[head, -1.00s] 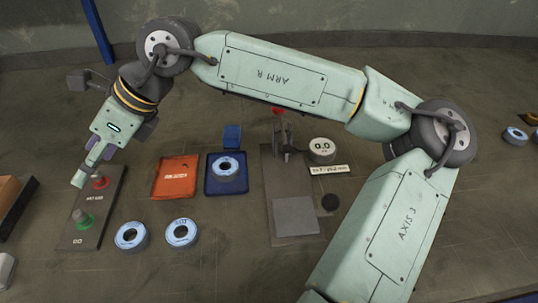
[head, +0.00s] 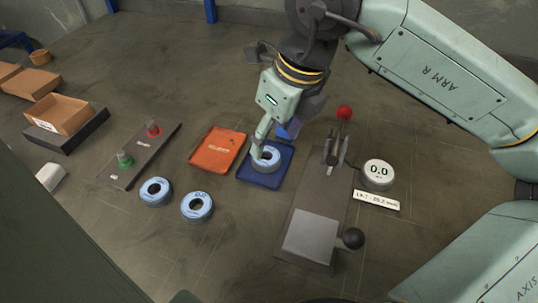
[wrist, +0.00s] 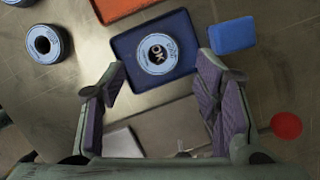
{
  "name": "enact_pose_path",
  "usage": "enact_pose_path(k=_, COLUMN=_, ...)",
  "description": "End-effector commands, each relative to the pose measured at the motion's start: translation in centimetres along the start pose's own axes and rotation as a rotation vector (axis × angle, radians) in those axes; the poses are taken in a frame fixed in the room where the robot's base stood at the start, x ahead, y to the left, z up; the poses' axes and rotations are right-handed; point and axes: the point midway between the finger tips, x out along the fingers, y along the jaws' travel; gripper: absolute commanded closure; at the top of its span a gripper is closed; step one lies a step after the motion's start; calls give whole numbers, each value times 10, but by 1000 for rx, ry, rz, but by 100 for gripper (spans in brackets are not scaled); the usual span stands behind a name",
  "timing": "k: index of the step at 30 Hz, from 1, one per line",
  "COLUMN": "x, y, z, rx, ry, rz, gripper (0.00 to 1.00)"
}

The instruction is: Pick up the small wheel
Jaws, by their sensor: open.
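A blue-and-white ringed wheel (head: 267,162) lies flat in the dark blue tray (head: 262,183). Two similar wheels, one on the left (head: 155,187) and one on the right (head: 197,203), lie on the table in front of the trays. Which wheel is the smallest is hard to tell. My gripper (wrist: 159,66) is open and empty, pointing down above the blue tray. In the head view its near finger partly covers the wheel in the tray.
An orange tray (head: 217,165) sits left of the blue tray, and a blue block (wrist: 232,35) behind it. A press with a red-knobbed lever (head: 344,112) and a round gauge (head: 378,170) stand to the right. A button panel (head: 143,157) and cardboard box (head: 60,110) are left.

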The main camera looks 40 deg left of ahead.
Motion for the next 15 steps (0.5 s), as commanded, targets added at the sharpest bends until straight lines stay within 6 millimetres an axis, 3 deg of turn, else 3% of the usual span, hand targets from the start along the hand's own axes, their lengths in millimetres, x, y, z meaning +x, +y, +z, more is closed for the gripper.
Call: enact_pose_path(k=15, x=55, y=4, z=0, rx=-1, ry=-1, rz=2, gripper=43)
